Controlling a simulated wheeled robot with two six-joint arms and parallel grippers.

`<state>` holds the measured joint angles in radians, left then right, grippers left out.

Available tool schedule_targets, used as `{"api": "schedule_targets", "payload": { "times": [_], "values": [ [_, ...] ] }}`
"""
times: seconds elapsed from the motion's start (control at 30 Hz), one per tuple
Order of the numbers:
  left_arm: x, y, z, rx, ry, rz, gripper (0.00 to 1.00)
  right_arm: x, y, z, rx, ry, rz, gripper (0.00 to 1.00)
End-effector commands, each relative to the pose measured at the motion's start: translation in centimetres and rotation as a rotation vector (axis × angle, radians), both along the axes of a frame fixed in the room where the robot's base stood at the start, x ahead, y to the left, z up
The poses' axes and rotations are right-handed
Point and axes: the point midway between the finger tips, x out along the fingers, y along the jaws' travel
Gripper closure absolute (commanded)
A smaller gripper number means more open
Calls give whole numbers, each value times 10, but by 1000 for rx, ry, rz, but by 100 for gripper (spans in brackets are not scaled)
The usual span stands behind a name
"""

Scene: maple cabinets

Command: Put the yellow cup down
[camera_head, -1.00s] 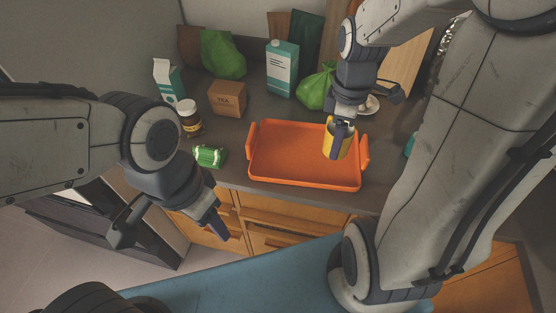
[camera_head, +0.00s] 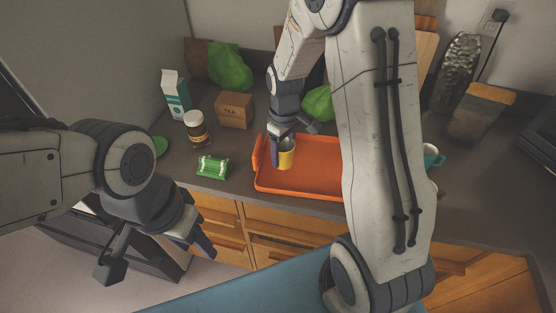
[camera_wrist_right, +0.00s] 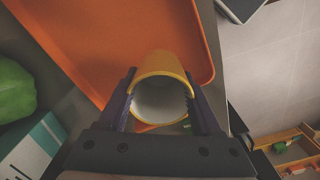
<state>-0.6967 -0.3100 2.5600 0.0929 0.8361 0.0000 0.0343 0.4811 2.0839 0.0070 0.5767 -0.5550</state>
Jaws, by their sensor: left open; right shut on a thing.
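My right gripper (camera_head: 282,150) is shut on the yellow cup (camera_head: 289,154), over the left part of the orange tray (camera_head: 305,182). In the right wrist view the yellow cup (camera_wrist_right: 160,63) sits between the two fingers of the right gripper (camera_wrist_right: 163,100), its pale inside facing the camera. The orange tray (camera_wrist_right: 110,35) lies beyond it. I cannot tell whether the cup touches the tray. My left gripper (camera_head: 157,260) is open and empty, in front of the counter and low. My right arm hides the tray's right part.
A carton (camera_head: 175,93) and green bags (camera_head: 230,67) stand further back. A teal mug (camera_head: 432,155) is right of my arm. The tray surface seen is bare.

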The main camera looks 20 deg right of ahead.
Motion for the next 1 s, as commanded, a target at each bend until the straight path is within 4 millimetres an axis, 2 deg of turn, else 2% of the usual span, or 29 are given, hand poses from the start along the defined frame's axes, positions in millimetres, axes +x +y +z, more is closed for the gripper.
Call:
{"api": "schedule_targets", "payload": {
  "times": [0.07, 0.33, 0.77, 0.8, 0.83, 0.87, 1.0],
  "values": [
    [0, 0, 2, 0, 0, 0, 50, 3, 2, -3, 0, 0, 1, 99],
    [0, 0, 11, 0, 0, 0, 50, 2, 3, -38, 0, 2, 2, 99],
    [0, 0, 7, 0, 0, 0, 50, 3, 2, -47, 0, -1, 2, 99],
    [0, 0, 8, 0, 0, 0, 50, 2, 2, -45, 0, -1, 2, 19],
    [0, 0, 8, 0, 0, 0, 50, 2, 2, -45, 0, -1, 2, 7],
    [0, 0, 8, 0, 0, 0, 50, 2, 2, -45, 0, -1, 2, 4],
    [0, 0, 8, 0, 0, 0, 50, 2, 2, -45, 0, -1, 2, 4]
  ]
}}
